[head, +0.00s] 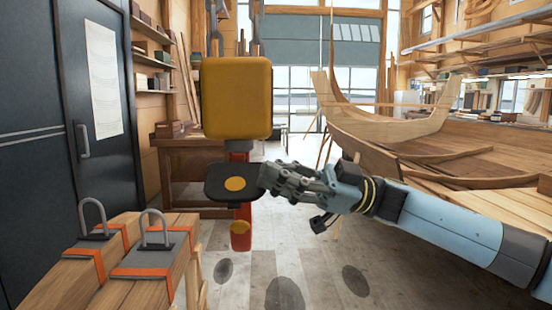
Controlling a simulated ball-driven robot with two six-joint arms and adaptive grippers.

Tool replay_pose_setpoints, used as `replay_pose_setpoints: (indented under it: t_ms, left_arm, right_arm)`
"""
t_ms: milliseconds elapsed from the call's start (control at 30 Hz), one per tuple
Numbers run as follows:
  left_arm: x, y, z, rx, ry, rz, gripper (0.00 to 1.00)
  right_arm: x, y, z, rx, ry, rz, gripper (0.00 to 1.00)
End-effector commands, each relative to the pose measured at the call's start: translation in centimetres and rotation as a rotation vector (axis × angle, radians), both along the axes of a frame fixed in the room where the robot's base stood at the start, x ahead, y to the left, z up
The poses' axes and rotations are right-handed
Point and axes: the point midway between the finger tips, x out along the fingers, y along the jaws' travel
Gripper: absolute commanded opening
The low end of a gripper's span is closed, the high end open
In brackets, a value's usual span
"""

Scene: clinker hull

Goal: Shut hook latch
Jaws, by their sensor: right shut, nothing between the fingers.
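A yellow hoist block (237,97) hangs in the middle on chains. Below it is a red and orange hook (241,236), seen nearly edge-on, so its opening is hidden. A flat black latch plate (215,186) with an orange disc on it sticks out across the hook, roughly level, and covers part of it. My right gripper (268,178) comes in from the right, shut and empty, with its fingertips at the plate's right edge. I cannot tell whether they touch it. My left gripper is not in view.
At lower left, wooden beams (95,290) carry metal shackles (155,230) on orange straps. A wooden boat hull (440,150) stands on the right, and a workbench (180,165) stands behind the hook. Floor (315,265) below the hook is open.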

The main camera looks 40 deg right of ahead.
Motion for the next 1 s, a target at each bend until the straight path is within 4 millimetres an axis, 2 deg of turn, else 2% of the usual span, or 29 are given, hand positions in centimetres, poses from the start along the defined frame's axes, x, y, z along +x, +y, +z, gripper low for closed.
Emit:
replay_pose_setpoints:
  t_ms: [33, 500, 800, 1000]
  left_arm:
    - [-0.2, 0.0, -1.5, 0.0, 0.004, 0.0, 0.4]
    - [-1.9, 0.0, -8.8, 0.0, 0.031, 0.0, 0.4]
    - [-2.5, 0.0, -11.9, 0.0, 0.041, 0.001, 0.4]
    - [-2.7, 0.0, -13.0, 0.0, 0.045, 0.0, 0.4]
  right_arm:
    - [0.1, 0.0, -1.0, -0.024, -0.039, 0.001, 0.0]
    - [0.9, -0.6, -4.3, -0.254, -0.411, 0.0, 0.0]
    - [1.7, -1.0, -5.4, -0.363, -0.591, 0.001, 0.0]
    - [2.1, -1.3, -5.7, -0.406, -0.661, 0.001, 0.0]
